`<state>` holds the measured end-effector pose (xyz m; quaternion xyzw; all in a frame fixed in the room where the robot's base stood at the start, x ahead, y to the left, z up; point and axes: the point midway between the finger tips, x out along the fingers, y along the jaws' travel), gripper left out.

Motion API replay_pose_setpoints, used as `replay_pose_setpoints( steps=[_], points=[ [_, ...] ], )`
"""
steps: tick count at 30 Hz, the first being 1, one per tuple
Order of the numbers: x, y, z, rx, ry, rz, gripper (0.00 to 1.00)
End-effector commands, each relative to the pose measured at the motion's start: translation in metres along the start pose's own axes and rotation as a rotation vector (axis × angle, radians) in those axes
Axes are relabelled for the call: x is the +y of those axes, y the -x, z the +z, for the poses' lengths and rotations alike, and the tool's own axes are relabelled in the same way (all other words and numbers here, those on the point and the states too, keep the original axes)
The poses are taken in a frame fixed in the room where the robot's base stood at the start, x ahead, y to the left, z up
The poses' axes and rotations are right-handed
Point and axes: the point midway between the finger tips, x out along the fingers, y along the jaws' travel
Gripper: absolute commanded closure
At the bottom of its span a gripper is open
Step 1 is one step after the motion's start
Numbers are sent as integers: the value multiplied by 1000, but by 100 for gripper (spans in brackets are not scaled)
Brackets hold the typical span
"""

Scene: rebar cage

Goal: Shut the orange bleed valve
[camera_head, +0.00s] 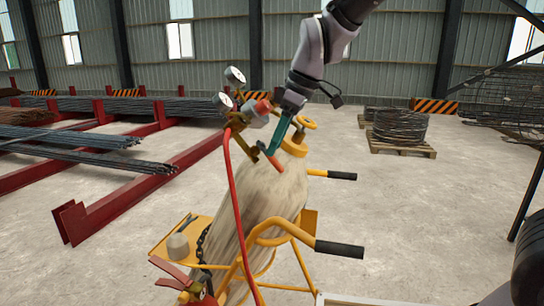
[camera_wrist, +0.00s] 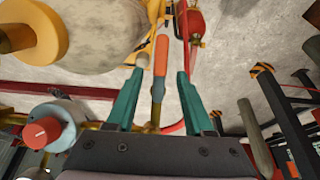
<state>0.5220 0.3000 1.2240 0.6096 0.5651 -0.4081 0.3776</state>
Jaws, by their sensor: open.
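The orange bleed valve's lever (camera_wrist: 160,62) lies between my two teal fingers in the wrist view, running lengthwise from a brass stem near the palm. In the head view its orange end (camera_head: 267,181) slants down to the right below my fingers. My gripper (camera_wrist: 162,72) is open, one finger on each side of the lever, with a visible gap on both sides. In the head view my gripper (camera_head: 277,140) comes down from the upper right beside the cylinder neck. Whether a finger touches the lever cannot be told.
A beige gas cylinder (camera_head: 265,200) stands tilted in a yellow cart (camera_head: 272,240) with black grips. Beside my gripper are a regulator with a red knob (camera_wrist: 42,132), two gauges (camera_head: 235,75) and a yellow handwheel (camera_head: 302,122). A red hose (camera_head: 234,190) hangs down on the left.

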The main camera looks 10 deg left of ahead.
Motion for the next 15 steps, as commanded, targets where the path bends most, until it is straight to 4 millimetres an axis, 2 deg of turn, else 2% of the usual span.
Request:
replay_pose_setpoints(
  steps=[1,6,15],
  points=[
    [-1,-10,0,-3,0,-2,48],
    [0,-32,0,-1,0,-1,48],
    [1,-42,0,1,-2,2,48]
  ],
)
